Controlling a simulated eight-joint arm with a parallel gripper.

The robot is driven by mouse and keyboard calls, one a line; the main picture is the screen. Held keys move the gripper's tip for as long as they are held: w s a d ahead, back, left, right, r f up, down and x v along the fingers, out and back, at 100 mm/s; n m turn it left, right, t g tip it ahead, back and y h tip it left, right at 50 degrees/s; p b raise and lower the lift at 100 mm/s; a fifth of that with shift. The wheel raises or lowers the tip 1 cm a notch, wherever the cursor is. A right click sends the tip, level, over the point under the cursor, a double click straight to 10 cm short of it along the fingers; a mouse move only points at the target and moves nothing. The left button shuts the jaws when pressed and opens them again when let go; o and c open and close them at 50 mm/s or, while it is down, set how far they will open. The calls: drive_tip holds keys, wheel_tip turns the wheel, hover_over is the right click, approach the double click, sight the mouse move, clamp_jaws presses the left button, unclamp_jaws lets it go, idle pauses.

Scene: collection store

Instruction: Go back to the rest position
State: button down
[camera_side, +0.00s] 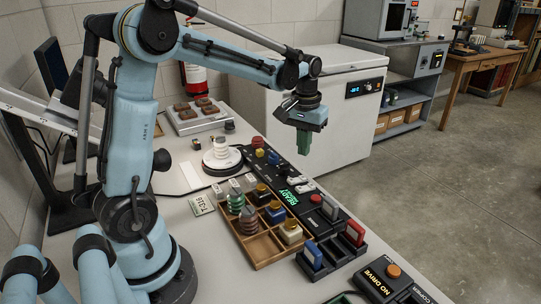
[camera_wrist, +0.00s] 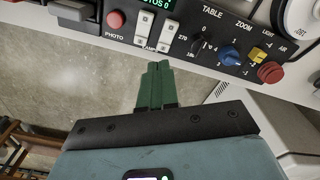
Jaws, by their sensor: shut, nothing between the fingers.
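My gripper (camera_side: 304,148) hangs in the air in the side view, pointing down, near the front of the white freezer and beyond the control panel (camera_side: 335,213). Its two green fingers are together with nothing between them. In the wrist view my gripper (camera_wrist: 157,68) is also shut and empty. There the fingers lie over the bare floor, just short of the panel edge by the white switches (camera_wrist: 143,28).
A wooden compartment tray (camera_side: 268,262) holds several jars and striped pieces. A white turntable (camera_side: 208,167) bears a striped piece. A metal tray (camera_side: 185,127) holds brown pieces. The white freezer (camera_side: 335,125) stands behind my gripper. Open floor (camera_side: 430,180) lies right.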

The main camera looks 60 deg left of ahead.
drive_tip(key=s+d+r+m+t, duration=0.2)
drive_tip(key=s+d+m+t, duration=0.3)
drive_tip(key=s+d, duration=0.6)
drive_tip(key=shift+s+r+m+t, duration=0.3)
drive_tip(key=shift+s+t, duration=0.3)
drive_tip(key=shift+t, duration=0.3)
